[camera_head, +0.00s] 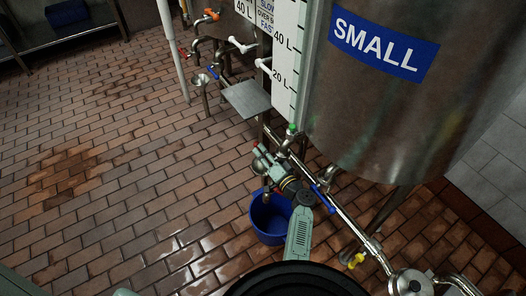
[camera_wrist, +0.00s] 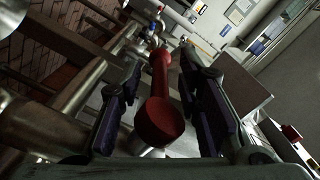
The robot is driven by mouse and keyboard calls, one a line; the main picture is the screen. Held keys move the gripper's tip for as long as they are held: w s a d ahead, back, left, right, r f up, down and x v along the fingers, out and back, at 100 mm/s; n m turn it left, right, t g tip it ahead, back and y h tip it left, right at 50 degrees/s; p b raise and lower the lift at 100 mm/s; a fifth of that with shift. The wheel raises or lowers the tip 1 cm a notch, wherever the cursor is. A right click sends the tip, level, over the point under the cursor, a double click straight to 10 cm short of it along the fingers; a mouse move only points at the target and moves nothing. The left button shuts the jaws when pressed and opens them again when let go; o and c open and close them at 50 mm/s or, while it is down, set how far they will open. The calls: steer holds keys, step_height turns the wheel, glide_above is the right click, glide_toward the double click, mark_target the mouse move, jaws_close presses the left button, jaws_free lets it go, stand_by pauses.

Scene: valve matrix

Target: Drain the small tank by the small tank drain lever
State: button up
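The small tank (camera_head: 375,110) is the steel tank with a blue SMALL label at the upper right of the head view. My gripper (camera_head: 262,162) is low beside its pipework, above a blue bucket. In the wrist view a red lever with a rounded end (camera_wrist: 160,115) lies between the two fingers of my gripper (camera_wrist: 160,100). The fingers are apart, with gaps showing on both sides of the lever.
The blue bucket (camera_head: 270,217) stands on the tiled floor. A pipe with a blue lever (camera_head: 322,198) and a yellow lever (camera_head: 357,260) runs to the lower right. A white level gauge (camera_head: 288,60) and a grey plate (camera_head: 246,98) are behind. The floor at left is clear.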

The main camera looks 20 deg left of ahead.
steer(key=shift+w+a, duration=0.25)
steer(key=shift+a, duration=0.05)
steer(key=shift+c, duration=0.2)
jaws_close()
stand_by(0.6)
